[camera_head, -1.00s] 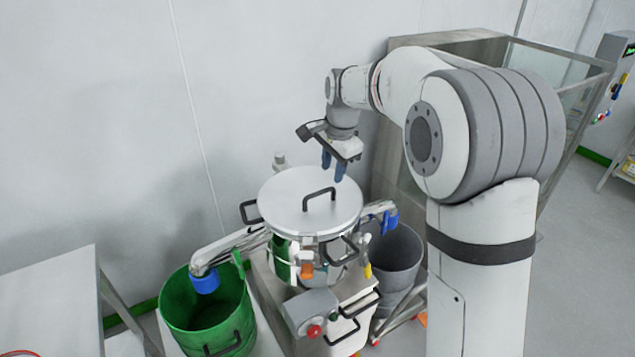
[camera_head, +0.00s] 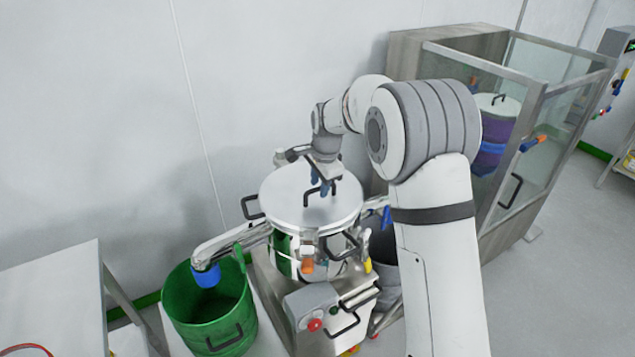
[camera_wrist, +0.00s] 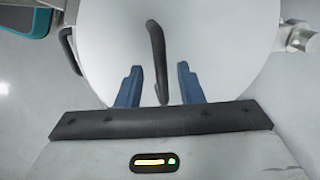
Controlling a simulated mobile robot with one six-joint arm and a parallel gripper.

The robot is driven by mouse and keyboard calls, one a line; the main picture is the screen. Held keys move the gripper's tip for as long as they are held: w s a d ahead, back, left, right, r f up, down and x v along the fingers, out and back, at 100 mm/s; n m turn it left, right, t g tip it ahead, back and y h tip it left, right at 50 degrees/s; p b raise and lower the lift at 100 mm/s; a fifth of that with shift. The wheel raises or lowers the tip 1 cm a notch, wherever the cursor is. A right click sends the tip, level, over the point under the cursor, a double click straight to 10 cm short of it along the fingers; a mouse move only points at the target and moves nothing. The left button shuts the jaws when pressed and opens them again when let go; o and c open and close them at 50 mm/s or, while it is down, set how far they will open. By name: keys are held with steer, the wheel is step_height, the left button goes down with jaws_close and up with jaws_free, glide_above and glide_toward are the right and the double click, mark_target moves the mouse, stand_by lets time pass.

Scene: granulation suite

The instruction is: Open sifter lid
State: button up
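The sifter lid (camera_head: 290,200) is a round, pale metal disc lying flat on the sifter (camera_head: 330,262), with a black arched handle (camera_head: 318,192) on top. My gripper (camera_head: 321,186) is above the lid at the handle, fingers pointing down. In the wrist view, the blue fingers (camera_wrist: 158,85) are apart, one on each side of the black handle (camera_wrist: 157,60), and do not appear to press on it. The lid (camera_wrist: 205,35) fills most of that view. The exact height of the fingertips against the handle is hard to tell.
A green bin (camera_head: 208,310) stands at the left under a spout, and a grey bin (camera_head: 384,262) at the right is partly hidden by my arm. A glass-sided cabinet (camera_head: 520,150) holds a purple drum (camera_head: 490,130). A white table (camera_head: 55,300) is at the far left.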

steer(key=shift+c, duration=0.4)
jaws_close()
